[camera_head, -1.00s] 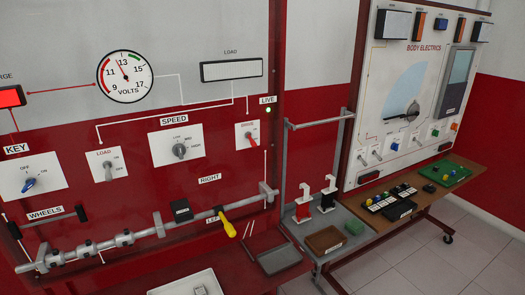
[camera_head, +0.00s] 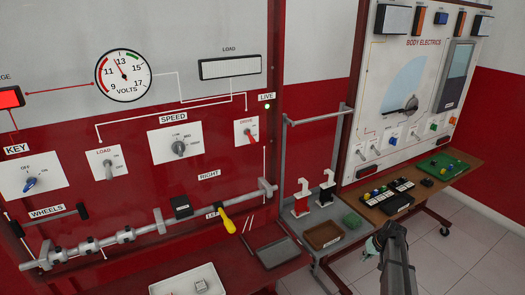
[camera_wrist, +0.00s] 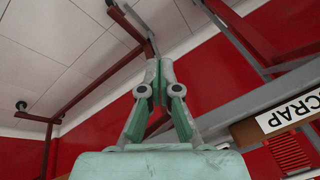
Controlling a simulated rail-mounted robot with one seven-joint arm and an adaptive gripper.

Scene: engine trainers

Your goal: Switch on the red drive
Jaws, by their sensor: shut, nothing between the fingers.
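The red drive switch (camera_head: 252,140) is a small red lever on a white plate, at the right of the engine trainer panel in the head view. Its lever slants down to the right. The small lettering above it is hard to read. My gripper (camera_head: 371,247) is at the lower right of the head view, well to the right of and below the switch, partly hidden by my arm. In the wrist view, my gripper (camera_wrist: 159,72) has its fingertips together with nothing between them. The switch does not show in the wrist view.
A yellow-handled lever (camera_head: 228,224) and a grey shaft (camera_head: 140,236) run below. A grey cart (camera_head: 292,222) with a brown tray (camera_head: 323,235) stands between panel and gripper. A wooden bench (camera_head: 465,173) is behind.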

